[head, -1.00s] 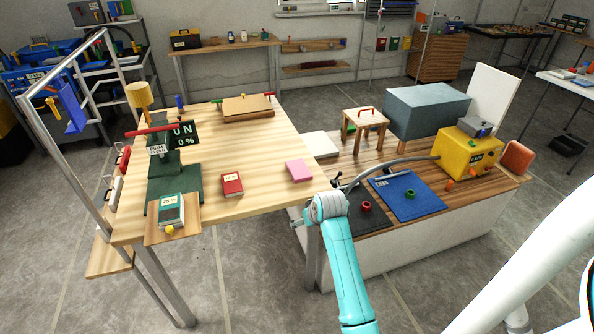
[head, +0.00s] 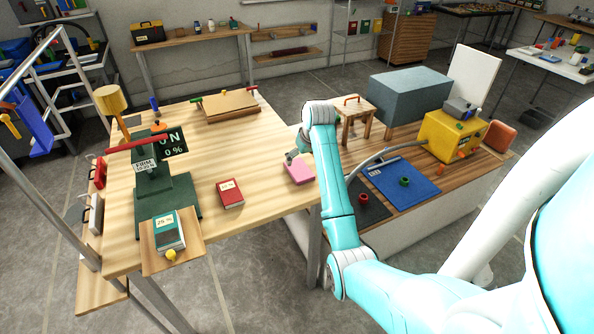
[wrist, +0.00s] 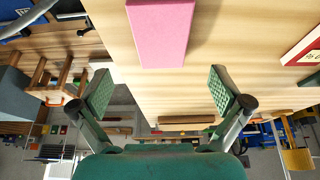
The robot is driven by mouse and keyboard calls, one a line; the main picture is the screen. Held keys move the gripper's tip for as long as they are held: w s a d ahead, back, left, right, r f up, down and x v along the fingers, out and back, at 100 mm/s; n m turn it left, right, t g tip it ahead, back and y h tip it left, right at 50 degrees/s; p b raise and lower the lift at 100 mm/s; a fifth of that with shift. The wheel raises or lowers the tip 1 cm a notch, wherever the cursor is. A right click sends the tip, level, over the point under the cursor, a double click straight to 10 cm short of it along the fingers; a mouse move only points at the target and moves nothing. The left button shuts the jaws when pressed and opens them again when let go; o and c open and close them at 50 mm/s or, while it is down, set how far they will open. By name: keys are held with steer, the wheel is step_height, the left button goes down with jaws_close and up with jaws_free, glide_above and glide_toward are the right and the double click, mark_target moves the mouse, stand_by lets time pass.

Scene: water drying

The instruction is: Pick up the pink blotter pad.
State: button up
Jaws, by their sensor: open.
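The pink blotter pad (head: 299,172) lies flat near the right edge of the wooden table (head: 262,150) in the head view. In the wrist view the pink pad (wrist: 160,30) is at the top middle, beyond my fingertips. My gripper (head: 294,156) is at the far side of the pad, partly hidden by my arm. In the wrist view my gripper (wrist: 162,92) shows two spread green fingers with nothing between them. The pad is not between the fingers.
A red book-like block (head: 230,193) lies left of the pad. A green press (head: 165,195) with a teal block (head: 170,230) stands farther left. A wooden board (head: 230,105) lies at the back. A lower bench to the right holds a blue mat (head: 400,190) and yellow box (head: 452,138).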

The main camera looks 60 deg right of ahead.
mark_target(299, 169)
steer(key=shift+x, duration=3.25)
steer(key=shift+a, duration=0.15)
steer(key=c, duration=1.2)
